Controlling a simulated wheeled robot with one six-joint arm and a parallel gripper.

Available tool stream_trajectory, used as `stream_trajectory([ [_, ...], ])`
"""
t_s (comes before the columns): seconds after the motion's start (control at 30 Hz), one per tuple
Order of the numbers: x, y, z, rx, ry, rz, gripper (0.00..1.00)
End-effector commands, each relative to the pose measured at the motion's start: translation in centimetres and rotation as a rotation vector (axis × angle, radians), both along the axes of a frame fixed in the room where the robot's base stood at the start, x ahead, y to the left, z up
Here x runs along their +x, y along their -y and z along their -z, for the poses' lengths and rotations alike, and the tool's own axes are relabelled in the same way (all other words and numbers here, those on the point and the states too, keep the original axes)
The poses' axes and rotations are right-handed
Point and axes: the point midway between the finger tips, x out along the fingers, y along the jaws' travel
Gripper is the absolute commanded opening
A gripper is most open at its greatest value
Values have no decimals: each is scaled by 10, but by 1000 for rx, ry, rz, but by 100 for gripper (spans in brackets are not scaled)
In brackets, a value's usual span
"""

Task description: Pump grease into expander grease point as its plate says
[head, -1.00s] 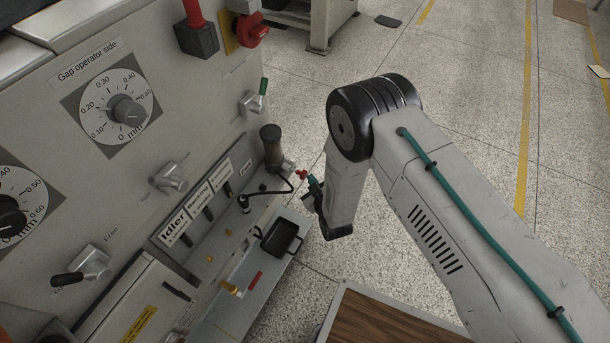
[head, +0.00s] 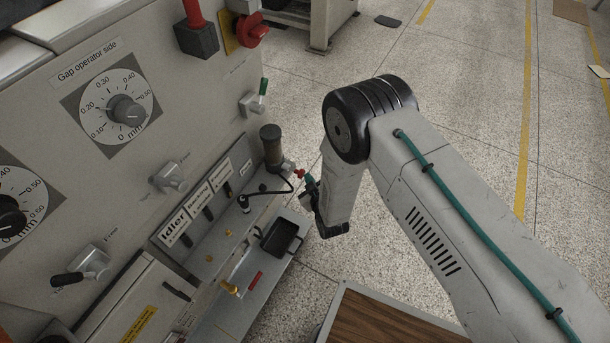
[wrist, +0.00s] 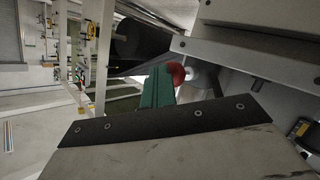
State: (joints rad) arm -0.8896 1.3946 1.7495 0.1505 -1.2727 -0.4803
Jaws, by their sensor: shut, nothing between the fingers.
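The grease pump (head: 272,148), a brownish upright cylinder, stands at the end of the machine ledge. Its red lever knob (head: 299,173) points right, and shows in the wrist view (wrist: 177,73) on a pale rod. A black hose runs to a dark coupler (head: 244,204) on the ledge. My gripper (head: 307,180) is shut and empty, its teal fingertips (wrist: 157,88) right beside the knob; I cannot tell whether they touch.
A black tray (head: 281,238) and a red strip (head: 255,279) lie on the lower shelf. The panel carries gap dials (head: 124,110) and several levers (head: 168,178). A wooden-topped surface (head: 385,322) is at the bottom.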

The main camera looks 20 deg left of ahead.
Motion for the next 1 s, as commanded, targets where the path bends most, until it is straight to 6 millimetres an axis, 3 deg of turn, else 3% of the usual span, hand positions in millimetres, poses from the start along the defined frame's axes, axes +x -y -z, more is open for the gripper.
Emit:
stream_trajectory([
  [1.0, 2, -13, -1, 2, 2, 0, 0],
])
